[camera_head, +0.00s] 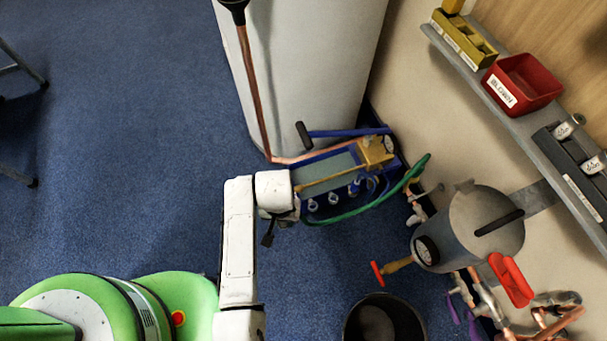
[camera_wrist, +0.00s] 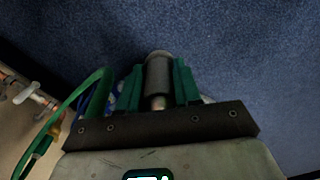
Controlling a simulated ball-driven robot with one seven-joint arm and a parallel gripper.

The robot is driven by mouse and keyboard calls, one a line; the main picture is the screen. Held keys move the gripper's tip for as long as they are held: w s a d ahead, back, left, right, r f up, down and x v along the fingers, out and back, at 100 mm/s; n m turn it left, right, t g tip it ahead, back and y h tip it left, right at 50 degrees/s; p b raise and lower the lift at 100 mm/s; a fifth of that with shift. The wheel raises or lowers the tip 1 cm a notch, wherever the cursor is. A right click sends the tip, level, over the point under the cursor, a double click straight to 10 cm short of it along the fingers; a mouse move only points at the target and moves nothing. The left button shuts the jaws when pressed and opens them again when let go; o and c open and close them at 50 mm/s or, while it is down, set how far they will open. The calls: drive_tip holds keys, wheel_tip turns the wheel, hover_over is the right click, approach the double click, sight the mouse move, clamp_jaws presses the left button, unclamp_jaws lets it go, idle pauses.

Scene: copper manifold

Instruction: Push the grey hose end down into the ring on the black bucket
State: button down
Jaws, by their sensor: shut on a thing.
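In the wrist view my gripper (camera_wrist: 158,70) has its two green fingers closed on a grey cylindrical piece, the grey hose end (camera_wrist: 158,82). A narrower pale stub shows at its near end. In the head view my white wrist hides the fingers and the hose end. The black bucket (camera_head: 349,325) stands on the floor at the bottom edge, right of my arm and partly cut off. My gripper is up and left of it, well apart. I cannot make out the ring on the bucket. The wrist view does not show the bucket.
A blue pump unit (camera_head: 330,168) with a green hose (camera_head: 350,212) lies beside my wrist, before a white cylinder (camera_head: 310,70). A grey vessel (camera_head: 465,230), red-handled valve (camera_head: 378,272) and copper pipes line the right wall. Blue floor (camera_head: 120,130) is open at left.

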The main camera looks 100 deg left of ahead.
drive_tip(key=shift+w+d+m+p, duration=0.7)
drive_tip(key=shift+w+d+m, duration=0.9)
drive_tip(key=shift+w+d, duration=12.65)
wheel_tip(320, 180, down, 9)
drive_tip(key=b, duration=0.4)
drive_tip(key=shift+s+b, duration=0.15)
drive_tip(key=shift+b, duration=0.2)
drive_tip(key=shift+f, duration=0.3)
drive_tip(key=shift+d+f+b, duration=0.1)
drive_tip(key=shift+f+b, duration=0.9)
drive_tip(key=shift+f, duration=0.1)
drive_tip(key=shift+p, duration=0.3)
